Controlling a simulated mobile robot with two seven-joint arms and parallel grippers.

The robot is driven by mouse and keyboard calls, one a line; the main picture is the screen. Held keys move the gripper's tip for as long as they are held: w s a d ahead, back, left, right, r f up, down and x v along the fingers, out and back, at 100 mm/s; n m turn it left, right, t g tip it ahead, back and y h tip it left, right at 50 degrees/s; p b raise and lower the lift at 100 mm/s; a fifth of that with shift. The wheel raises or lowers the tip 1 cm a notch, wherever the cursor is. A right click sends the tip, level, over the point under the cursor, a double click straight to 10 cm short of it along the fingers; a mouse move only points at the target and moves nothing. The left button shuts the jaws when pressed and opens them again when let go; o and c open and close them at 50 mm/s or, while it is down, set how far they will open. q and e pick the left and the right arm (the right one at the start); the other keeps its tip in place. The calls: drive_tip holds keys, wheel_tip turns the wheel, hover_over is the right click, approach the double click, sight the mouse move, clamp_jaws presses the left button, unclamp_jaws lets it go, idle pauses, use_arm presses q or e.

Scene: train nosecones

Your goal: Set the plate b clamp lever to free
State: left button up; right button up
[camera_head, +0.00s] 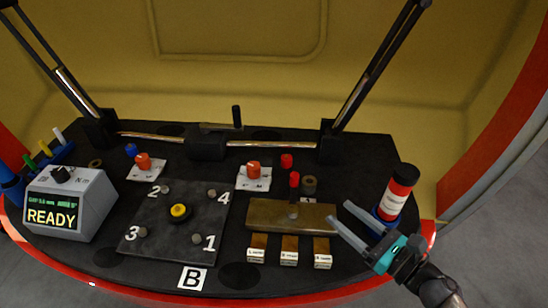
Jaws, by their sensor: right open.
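A dark square plate (160,230) lies on the black deck, with a yellow knob (180,211) at its middle and numbers 1 to 4 at its corners. A white card marked B (191,278) lies at its front edge. Two orange-red knobs on white cards, a left one (143,161) and a right one (253,170), stand behind it; their lettering is too small to read. I cannot tell which is the clamp lever. My right gripper (339,212) is open and empty, right of the block.
A grey box (75,205) reading READY is at the left. Several small labelled blocks (289,252) sit at the front.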

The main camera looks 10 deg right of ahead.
sight(295, 175)
drive_tip(key=shift+w+a, duration=0.3)
drive_tip(key=shift+w, duration=0.3)
drive_tip(key=shift+w+a, duration=0.2)
drive_tip(key=shift+w, duration=0.15)
drive_tip(key=b+x, duration=0.1)
drive_tip(key=x, duration=1.2)
drive_tip(key=shift+w+a+f, duration=0.1)
drive_tip(key=shift+w+a, duration=0.15)
drive_tip(key=shift+w, duration=0.2)
use_arm(q)
drive_tip(key=shift+w+r+t, duration=0.3)
drive_tip(key=shift+w+r, duration=0.9)
drive_tip(key=shift+r, duration=0.05)
drive_tip(key=shift+a, duration=0.1)
use_arm(e)
clamp_jaws()
